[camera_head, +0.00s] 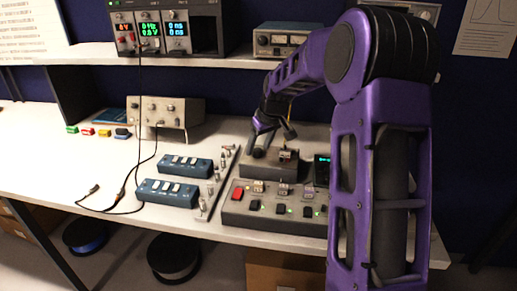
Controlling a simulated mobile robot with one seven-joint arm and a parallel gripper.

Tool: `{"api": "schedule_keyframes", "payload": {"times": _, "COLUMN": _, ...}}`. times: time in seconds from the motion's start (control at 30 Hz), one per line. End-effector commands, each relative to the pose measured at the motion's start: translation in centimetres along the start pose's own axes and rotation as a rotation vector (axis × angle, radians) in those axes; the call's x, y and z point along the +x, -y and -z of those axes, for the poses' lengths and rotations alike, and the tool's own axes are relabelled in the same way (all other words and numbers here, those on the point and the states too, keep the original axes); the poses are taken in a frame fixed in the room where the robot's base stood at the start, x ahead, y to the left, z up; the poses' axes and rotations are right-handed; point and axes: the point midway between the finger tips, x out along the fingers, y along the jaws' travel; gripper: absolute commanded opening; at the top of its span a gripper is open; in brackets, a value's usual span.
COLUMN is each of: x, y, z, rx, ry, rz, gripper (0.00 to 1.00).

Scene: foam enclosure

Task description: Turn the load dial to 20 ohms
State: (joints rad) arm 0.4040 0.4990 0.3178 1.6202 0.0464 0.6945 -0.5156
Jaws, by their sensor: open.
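My gripper (272,134) is at the end of my purple arm, which reaches in from the right. It is open, with its fingers spread just above a grey box (262,168) at the back of the bench. A dark knob, perhaps the load dial (258,152), shows on top of this box below the gripper. I cannot tell whether a finger touches it. Its pointer and scale are too small to read. A small dark display (322,170) with green digits stands beside the box, partly behind my arm.
A grey panel (232,213) with a red switch and several black switches lies in front. Two blue boxes (168,192) and a metal rail stand to the left. Black leads (124,192) lie on the bench. A shelf (215,62) with instruments runs above. The bench's left part is mostly clear.

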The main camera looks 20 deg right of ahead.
Motion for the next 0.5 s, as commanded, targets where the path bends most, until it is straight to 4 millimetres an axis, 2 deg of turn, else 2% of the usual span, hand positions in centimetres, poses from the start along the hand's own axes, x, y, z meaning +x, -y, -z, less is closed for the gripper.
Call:
{"api": "schedule_keyframes", "payload": {"times": 0.1, "x": 0.80, "y": 0.01, "z": 0.03, "rx": -0.001, "ry": -0.001, "rz": 0.000, "gripper": 0.66}}
{"api": "schedule_keyframes", "payload": {"times": 0.4, "x": 0.98, "y": -0.01, "z": 0.03, "rx": 0.000, "ry": -0.001, "rz": -0.001, "gripper": 0.66}}
{"api": "schedule_keyframes", "payload": {"times": 0.5, "x": 0.97, "y": -0.02, "z": 0.02, "rx": 0.000, "ry": -0.001, "rz": -0.001, "gripper": 0.50}}
